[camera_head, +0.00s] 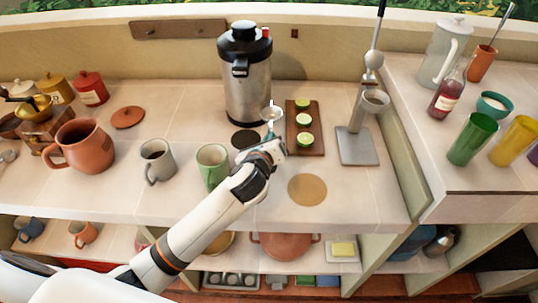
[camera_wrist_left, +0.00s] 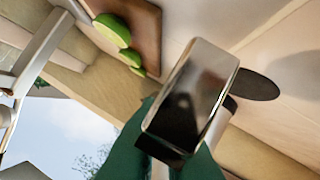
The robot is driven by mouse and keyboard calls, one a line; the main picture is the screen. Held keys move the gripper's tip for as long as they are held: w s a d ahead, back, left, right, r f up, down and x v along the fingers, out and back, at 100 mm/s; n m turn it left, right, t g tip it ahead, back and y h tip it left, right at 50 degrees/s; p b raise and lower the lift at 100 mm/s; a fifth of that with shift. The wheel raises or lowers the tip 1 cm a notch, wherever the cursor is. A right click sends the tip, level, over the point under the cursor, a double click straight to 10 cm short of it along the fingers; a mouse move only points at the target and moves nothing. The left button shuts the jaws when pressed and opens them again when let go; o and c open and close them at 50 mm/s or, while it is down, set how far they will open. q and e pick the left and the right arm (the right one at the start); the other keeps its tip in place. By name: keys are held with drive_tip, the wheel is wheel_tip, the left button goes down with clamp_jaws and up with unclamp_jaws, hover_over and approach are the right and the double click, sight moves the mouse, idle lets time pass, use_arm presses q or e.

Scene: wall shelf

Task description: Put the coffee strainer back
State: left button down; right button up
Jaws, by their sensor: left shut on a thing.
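My left gripper (camera_head: 269,139) reaches over the counter from the front, below the tall steel urn. It is shut on a small shiny metal piece (camera_head: 271,113), which I take to be the coffee strainer. It stands up from the fingertips, above the counter. In the left wrist view the metal piece (camera_wrist_left: 190,100) is large and close, between the green fingers of my left gripper (camera_wrist_left: 172,158). Its lower part is hidden by the fingers. My right gripper is not in view.
The steel urn (camera_head: 246,80) stands behind the gripper. A dark disc (camera_head: 244,139) lies to the left, a board (camera_head: 291,127) with limes to the right. A metal press (camera_head: 357,145) stands further right. A round cork mat (camera_head: 307,190) is bare.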

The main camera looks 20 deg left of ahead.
use_arm(q)
drive_tip(key=shift+f, duration=0.8)
wheel_tip(320, 180, down, 4)
drive_tip(key=shift+f, duration=0.1)
drive_tip(key=c, duration=1.6)
unclamp_jaws()
drive_tip(key=b+v, duration=0.1)
drive_tip(key=v, duration=1.1)
